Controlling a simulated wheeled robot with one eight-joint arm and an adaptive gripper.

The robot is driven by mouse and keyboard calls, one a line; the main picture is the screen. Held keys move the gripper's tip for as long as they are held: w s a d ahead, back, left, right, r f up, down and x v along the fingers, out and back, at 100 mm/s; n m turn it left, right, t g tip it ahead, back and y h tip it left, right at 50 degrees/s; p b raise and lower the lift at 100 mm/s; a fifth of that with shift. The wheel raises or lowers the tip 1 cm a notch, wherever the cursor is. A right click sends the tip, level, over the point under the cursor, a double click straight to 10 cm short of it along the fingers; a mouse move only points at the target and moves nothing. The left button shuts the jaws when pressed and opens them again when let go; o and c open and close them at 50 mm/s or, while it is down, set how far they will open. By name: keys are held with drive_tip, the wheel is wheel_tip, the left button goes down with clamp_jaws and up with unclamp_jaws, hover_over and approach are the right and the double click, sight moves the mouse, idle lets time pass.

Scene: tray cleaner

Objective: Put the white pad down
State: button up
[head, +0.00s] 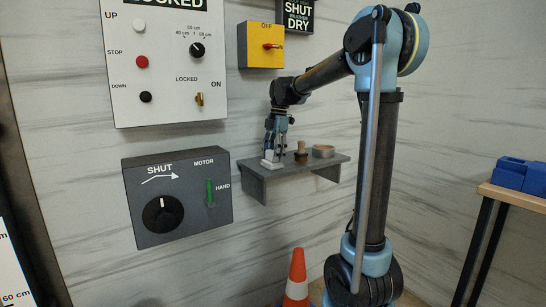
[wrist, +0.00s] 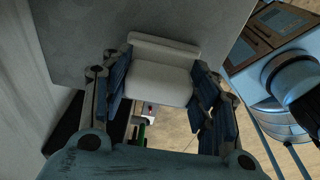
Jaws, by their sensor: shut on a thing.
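The white pad (wrist: 160,82) sits between the two fingers of my gripper (wrist: 162,88), which is shut on it. In the head view the pad (head: 269,161) shows small and white at the left end of the grey wall shelf (head: 293,174). My gripper (head: 276,142) points down over that end of the shelf. In the wrist view the grey shelf surface (wrist: 185,18) lies close behind the pad. I cannot tell whether the pad's underside touches the shelf.
On the shelf, just right of the pad, stand a small brown wooden-looking piece (head: 301,153) and a round dish (head: 323,151). A dark control box (head: 178,230) is on the wall to the left. An orange cone (head: 297,275) stands below. Blue bins (head: 520,175) are at right.

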drive_tip(key=o, duration=1.4)
drive_tip(key=shift+f, duration=0.25)
drive_tip(key=shift+f, duration=0.1)
wheel_tip(320, 180, up, 12)
drive_tip(key=d, duration=0.1)
drive_tip(key=s+d+f+m+t, duration=0.2)
drive_tip(key=s+d+f+m, duration=1.05)
drive_tip(key=s, duration=0.35)
drive_tip(key=s+d+f+m, duration=0.2)
drive_tip(key=s+f+m, duration=0.2)
drive_tip(key=s+f, duration=0.1)
drive_tip(key=s+d+f+m+h, duration=0.1)
drive_tip(key=s+d+f+m, duration=0.2)
drive_tip(key=f, duration=0.5)
drive_tip(key=s+d+f+m+t, duration=0.1)
drive_tip(key=s+d+f+m, duration=0.1)
drive_tip(key=s+f+m, duration=0.3)
drive_tip(key=shift+s+d+f+h, duration=0.2)
drive_tip(key=shift+s+f, duration=0.35)
drive_tip(key=shift+s, duration=0.2)
drive_tip(key=shift+s+d+f+h, duration=0.1)
drive_tip(key=shift+s+d+f, duration=0.1)
drive_tip(key=shift+s+f, duration=0.4)
drive_tip(key=shift+r, duration=0.1)
